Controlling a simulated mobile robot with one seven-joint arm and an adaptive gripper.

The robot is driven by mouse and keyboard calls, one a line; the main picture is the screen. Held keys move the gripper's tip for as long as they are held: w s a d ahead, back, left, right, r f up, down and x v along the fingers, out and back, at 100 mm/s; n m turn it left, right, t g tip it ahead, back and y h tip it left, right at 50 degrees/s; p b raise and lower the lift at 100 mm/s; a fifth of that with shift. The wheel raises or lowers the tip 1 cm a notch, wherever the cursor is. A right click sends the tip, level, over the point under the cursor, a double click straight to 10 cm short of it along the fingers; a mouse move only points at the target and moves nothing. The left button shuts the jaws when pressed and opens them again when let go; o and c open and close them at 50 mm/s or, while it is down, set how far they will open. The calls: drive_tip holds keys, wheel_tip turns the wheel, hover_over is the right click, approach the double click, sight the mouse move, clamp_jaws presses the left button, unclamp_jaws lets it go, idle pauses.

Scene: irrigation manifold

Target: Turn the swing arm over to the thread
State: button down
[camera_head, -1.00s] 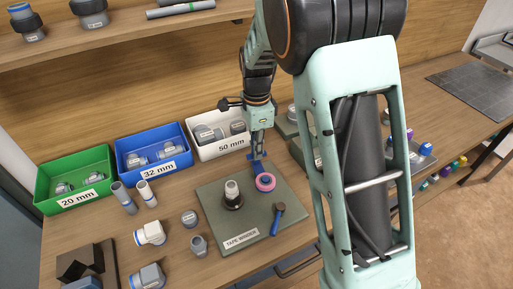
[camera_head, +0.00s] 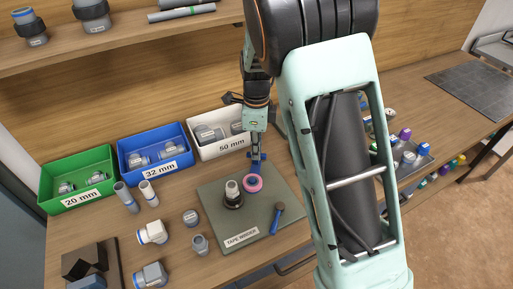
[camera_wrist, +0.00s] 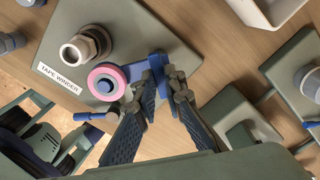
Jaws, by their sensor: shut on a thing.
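The tape winder plate (camera_head: 215,222) lies on the bench. An upright threaded fitting (camera_head: 232,188) stands on it in a dark holder; the fitting also shows in the wrist view (camera_wrist: 80,47). The blue swing arm (camera_head: 256,170) carries a pink tape roll (camera_head: 252,184), which sits close to the right of the fitting. In the wrist view a small gap seems to show between the roll (camera_wrist: 106,82) and the fitting. My gripper (camera_wrist: 162,72) is shut on the blue swing arm (camera_wrist: 188,60), beyond the roll. The fingers partly hide the arm.
A crank with a blue handle (camera_head: 276,218) is at the plate's front right. Green (camera_head: 75,203), blue (camera_head: 175,168) and white (camera_head: 222,150) bins stand behind. Loose fittings, such as a white elbow (camera_head: 152,232), lie left of the plate.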

drive_tip(key=shift+m, duration=0.4)
idle(0.4)
drive_tip(key=c, duration=2)
unclamp_jaws()
wheel_tip(320, 180, up, 12)
drive_tip(key=shift+r, duration=0.1)
drive_tip(key=shift+d, duration=0.1)
